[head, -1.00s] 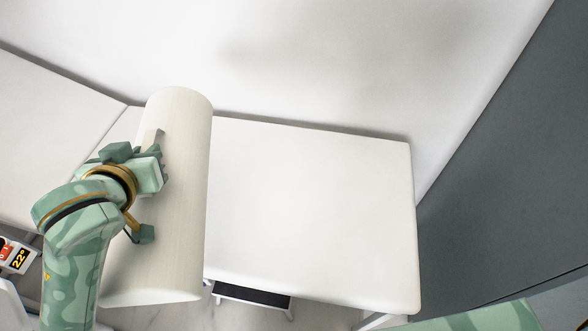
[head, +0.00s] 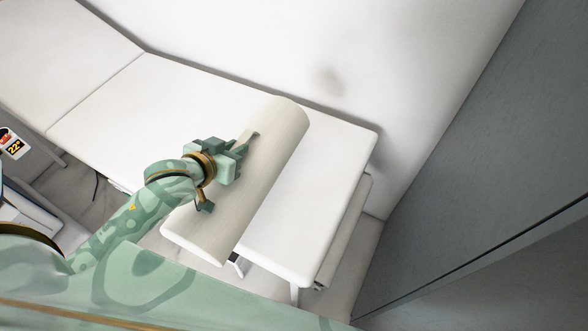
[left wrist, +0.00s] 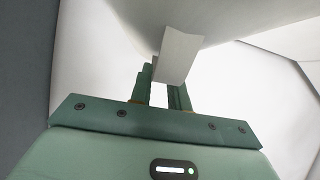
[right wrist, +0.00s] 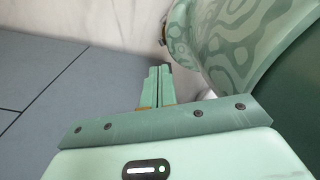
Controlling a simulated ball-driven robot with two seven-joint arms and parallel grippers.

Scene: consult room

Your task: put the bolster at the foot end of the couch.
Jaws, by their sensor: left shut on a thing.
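The bolster (head: 262,158) is a long cream-white cylinder. In the head view it lies slantwise across the flat part of the white couch (head: 318,200), near the right end. Its near end juts past the couch's front edge; I cannot tell whether it touches the couch. My left gripper (head: 240,150) is shut on a pale strap on the bolster's side. The left wrist view shows this strap (left wrist: 179,55) between the fingers, with the bolster (left wrist: 225,15) above. My right gripper (right wrist: 159,88) is shut and empty, away from the couch.
The couch's backrest section (head: 75,45) is at the upper left. A white wall (head: 320,50) runs behind the couch, and a grey panel (head: 450,160) stands at the right. The couch right of the bolster is bare.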

